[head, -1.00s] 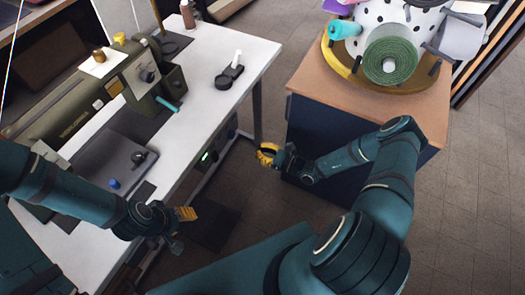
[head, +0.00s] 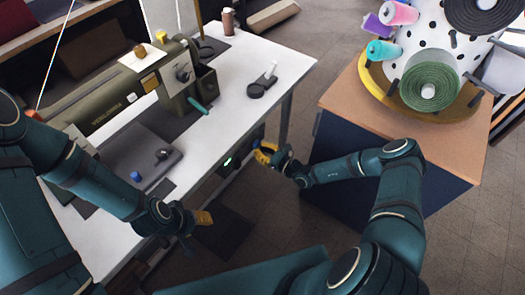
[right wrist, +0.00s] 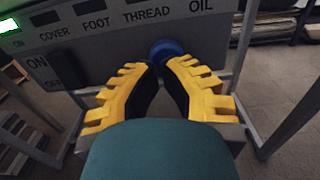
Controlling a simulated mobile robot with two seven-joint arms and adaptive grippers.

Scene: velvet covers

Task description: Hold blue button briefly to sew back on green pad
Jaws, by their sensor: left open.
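A round blue button (right wrist: 165,48) sits on the grey control panel (right wrist: 95,62) in the right wrist view, below the words THREAD and OIL. My right gripper (right wrist: 158,66) has yellow ribbed fingers with their tips almost together, right in front of the button and overlapping its lower edge. I cannot tell whether they touch. In the head view my right gripper (head: 264,153) is beside the panel under the table. My left gripper (head: 196,228) is open and empty, beside the table's front edge. I cannot make out a green pad; a dark grey pad (head: 125,150) lies before the sewing machine.
An olive sewing machine (head: 110,95) stands on the white table (head: 245,60). A small blue knob (head: 136,177) is by the grey pad. A wooden-topped cabinet (head: 345,110) with a spool carousel stands right. A green light (right wrist: 12,45) glows on the panel.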

